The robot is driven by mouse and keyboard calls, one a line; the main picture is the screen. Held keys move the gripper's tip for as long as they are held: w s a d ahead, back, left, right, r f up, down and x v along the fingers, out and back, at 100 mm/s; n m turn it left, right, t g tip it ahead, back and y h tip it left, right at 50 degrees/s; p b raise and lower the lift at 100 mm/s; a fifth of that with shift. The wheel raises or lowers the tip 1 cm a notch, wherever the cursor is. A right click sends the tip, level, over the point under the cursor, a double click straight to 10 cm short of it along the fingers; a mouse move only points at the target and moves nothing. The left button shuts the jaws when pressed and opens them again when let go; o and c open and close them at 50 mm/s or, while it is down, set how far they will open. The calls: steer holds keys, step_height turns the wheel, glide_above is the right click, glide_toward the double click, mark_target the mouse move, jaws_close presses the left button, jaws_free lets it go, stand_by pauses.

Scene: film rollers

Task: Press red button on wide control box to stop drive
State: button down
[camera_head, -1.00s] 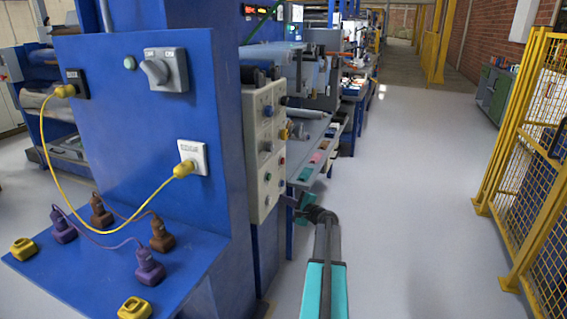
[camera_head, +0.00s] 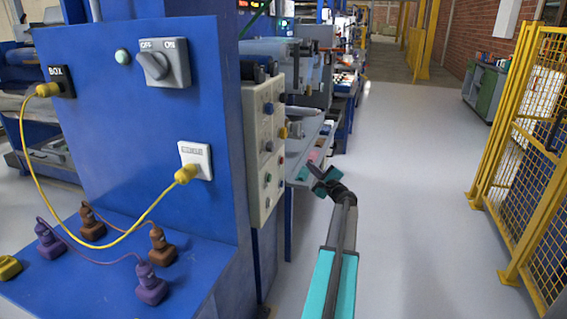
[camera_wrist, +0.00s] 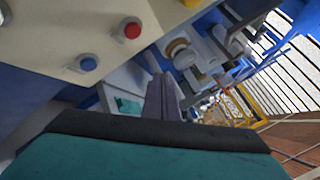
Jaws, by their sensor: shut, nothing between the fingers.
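The wide control box, a beige panel (camera_head: 254,160) with several buttons and knobs, is on the right side of the blue cabinet, seen steeply from the side. In the wrist view its beige face (camera_wrist: 60,25) fills the top left. A red button (camera_wrist: 130,30) in a pale ring is there, with a blue button (camera_wrist: 88,63) lower left of it. My gripper (camera_head: 315,170) is right of the box, apart from it in the picture. In the wrist view its fingers (camera_wrist: 161,95) are together and empty, below and right of the red button, with no contact visible.
The blue cabinet (camera_head: 130,110) carries an OFF/ON switch (camera_head: 164,63), a yellow cable and several plugs on its shelf. A workbench (camera_head: 308,150) stands behind my gripper. A yellow mesh fence (camera_head: 530,130) is at right. The floor between is clear.

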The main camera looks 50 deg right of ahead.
mark_target(282, 161)
steer(key=w+a, duration=0.2)
steer(key=w, duration=0.6)
steer(key=shift+a+b, duration=0.25)
steer(key=shift+b, duration=0.05)
steer(key=shift+w+f, duration=0.1)
steer(key=shift+w, duration=0.15)
stand_by(2.1)
steer(key=shift+w+a+b, duration=0.15)
steer(key=shift+w+b, duration=0.1)
steer(key=shift+b, duration=0.1)
steer(key=shift+w+a+b, duration=0.15)
steer(key=shift+w+b, duration=0.15)
steer(key=shift+w, duration=0.15)
stand_by(1.2)
steer(key=shift+s, duration=0.15)
steer(key=shift+s+d, duration=0.25)
steer(key=shift+s, duration=0.45)
